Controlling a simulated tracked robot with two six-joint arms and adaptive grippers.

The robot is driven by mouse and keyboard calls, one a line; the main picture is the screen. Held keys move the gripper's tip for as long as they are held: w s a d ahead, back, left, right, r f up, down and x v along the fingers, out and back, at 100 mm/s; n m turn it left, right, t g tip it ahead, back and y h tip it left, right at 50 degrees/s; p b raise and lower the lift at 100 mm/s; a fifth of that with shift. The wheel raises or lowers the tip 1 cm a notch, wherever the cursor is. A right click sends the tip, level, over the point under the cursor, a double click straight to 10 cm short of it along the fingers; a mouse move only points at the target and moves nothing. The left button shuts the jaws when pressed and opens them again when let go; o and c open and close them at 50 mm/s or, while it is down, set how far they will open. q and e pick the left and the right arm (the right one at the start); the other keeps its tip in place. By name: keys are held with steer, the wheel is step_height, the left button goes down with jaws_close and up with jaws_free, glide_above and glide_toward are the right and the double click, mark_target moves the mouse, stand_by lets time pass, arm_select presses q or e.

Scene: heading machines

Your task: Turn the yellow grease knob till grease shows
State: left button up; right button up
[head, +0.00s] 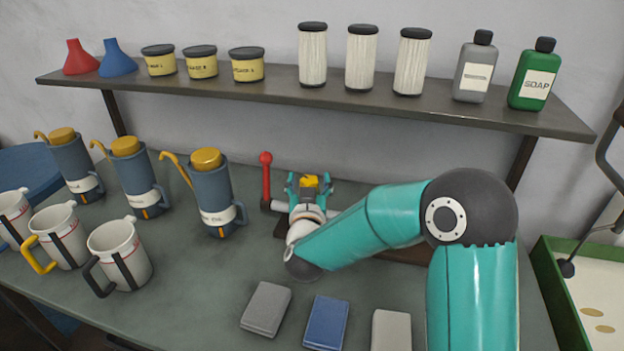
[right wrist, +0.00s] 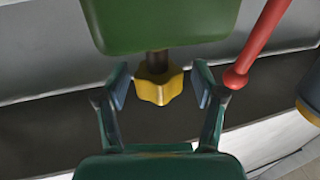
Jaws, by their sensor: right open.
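The yellow grease knob (right wrist: 159,86) is lobed and sits on a short dark stem below a green block (right wrist: 160,28) in the right wrist view. In the head view the knob (head: 310,180) shows as a small yellow patch at the back of the bench. My right gripper (right wrist: 160,90) is open, with one finger on each side of the knob and a visible gap at both sides. In the head view the right gripper (head: 308,186) points away toward the knob; my wrist hides much of the machine. I see no grease. My left gripper is not in view.
A red lever (head: 265,178) stands close left of my right gripper; it also shows in the wrist view (right wrist: 257,45). Blue-grey cans (head: 213,195) and white jugs (head: 120,255) stand at left. Flat blocks (head: 327,322) lie in front. A loaded shelf (head: 290,97) runs above.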

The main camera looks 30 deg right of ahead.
steer(key=c, duration=1.1)
steer(key=shift+d, duration=0.25)
steer(key=shift+c, duration=0.4)
steer(key=shift+a+f, duration=0.1)
steer(key=shift+a, duration=0.1)
steer(key=shift+a+f+n+t+y+b, duration=0.1)
steer(key=shift+n+t+y+b, duration=0.4)
steer(key=shift+y+b, duration=0.45)
stand_by(0.3)
steer(key=o, duration=1.1)
steer(key=shift+o, duration=0.4)
